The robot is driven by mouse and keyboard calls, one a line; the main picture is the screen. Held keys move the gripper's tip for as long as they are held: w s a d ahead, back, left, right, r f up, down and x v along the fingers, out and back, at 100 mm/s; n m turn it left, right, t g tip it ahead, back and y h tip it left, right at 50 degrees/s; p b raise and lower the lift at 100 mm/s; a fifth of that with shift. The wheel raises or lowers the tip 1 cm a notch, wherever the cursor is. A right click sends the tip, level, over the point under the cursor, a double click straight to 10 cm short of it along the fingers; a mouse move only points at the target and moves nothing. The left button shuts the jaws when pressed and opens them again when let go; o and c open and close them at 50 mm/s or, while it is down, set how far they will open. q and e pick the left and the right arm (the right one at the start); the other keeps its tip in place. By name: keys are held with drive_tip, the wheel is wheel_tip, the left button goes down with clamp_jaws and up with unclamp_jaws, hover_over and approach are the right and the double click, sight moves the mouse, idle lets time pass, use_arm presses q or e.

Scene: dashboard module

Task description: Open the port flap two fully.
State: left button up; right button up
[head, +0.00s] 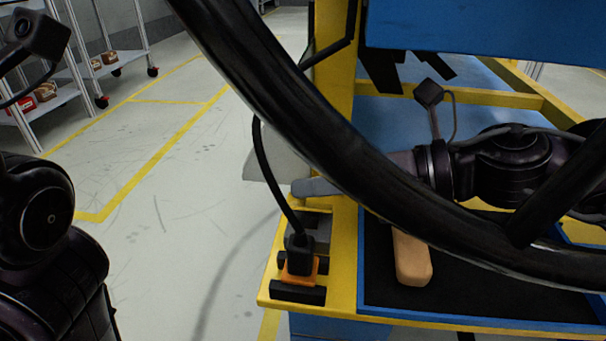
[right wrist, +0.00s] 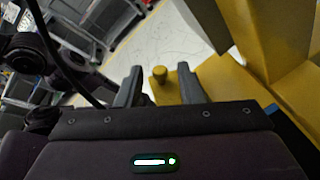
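No part is clearly recognisable as port flap two. A port block (head: 298,293) sits on the yellow frame's near left corner, with an orange piece (head: 289,277) and a black plug and cable (head: 300,246) on it. A dark grey piece (head: 322,232) lies just behind the plug; I cannot tell if it is a flap. My right gripper (head: 300,187) reaches in from the right above and behind this block. In the right wrist view its two grey fingers are apart, with a yellow knob (right wrist: 159,75) showing between or beyond them; contact is unclear. My left gripper is out of view.
A black steering wheel rim (head: 300,115) crosses in front of my right arm. A wooden-coloured handle (head: 411,258) lies on the dark tray (head: 470,285). A blue panel (head: 490,25) hangs above. Shelf carts (head: 40,105) stand at far left; the floor between is clear.

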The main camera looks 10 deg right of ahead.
drive_tip(key=shift+x, duration=1.4)
drive_tip(key=shift+c, duration=0.2)
clamp_jaws()
